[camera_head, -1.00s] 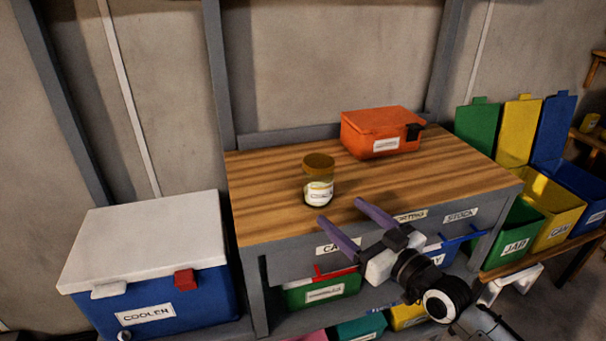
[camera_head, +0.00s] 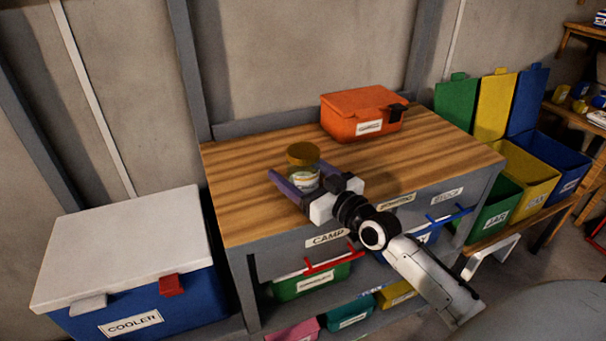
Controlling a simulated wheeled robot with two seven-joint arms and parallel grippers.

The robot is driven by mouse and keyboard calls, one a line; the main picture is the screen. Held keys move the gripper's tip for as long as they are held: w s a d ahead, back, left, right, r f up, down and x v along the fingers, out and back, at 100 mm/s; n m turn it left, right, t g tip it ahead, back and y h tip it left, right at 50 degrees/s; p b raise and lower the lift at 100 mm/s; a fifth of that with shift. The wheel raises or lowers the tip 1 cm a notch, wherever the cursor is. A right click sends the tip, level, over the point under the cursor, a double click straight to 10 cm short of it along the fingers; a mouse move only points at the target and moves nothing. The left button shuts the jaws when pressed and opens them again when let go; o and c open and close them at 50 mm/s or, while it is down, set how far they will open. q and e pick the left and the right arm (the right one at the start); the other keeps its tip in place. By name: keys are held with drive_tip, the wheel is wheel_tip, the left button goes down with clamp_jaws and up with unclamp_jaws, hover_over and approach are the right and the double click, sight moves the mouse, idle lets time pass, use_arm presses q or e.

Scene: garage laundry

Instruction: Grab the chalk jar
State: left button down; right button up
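The chalk jar (camera_head: 303,166) is a clear jar with a brown lid and a white label, upright on the wooden top of the workbench (camera_head: 245,205). My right gripper (camera_head: 294,178) reaches in from the lower right at the jar. My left gripper is not in view.
An orange box (camera_head: 362,115) stands at the back of the bench. A blue cooler with a white lid (camera_head: 130,245) stands left. Green, yellow and blue bins (camera_head: 525,175) stand right. Labelled bins (camera_head: 310,280) sit under the bench. The bench top's left part is clear.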

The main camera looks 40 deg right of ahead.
drive_tip(key=shift+w+a, duration=0.1)
drive_tip(key=shift+w, duration=0.7)
drive_tip(key=c, duration=1.2)
drive_tip(key=shift+c, duration=0.4)
drive_tip(key=shift+r, duration=0.1)
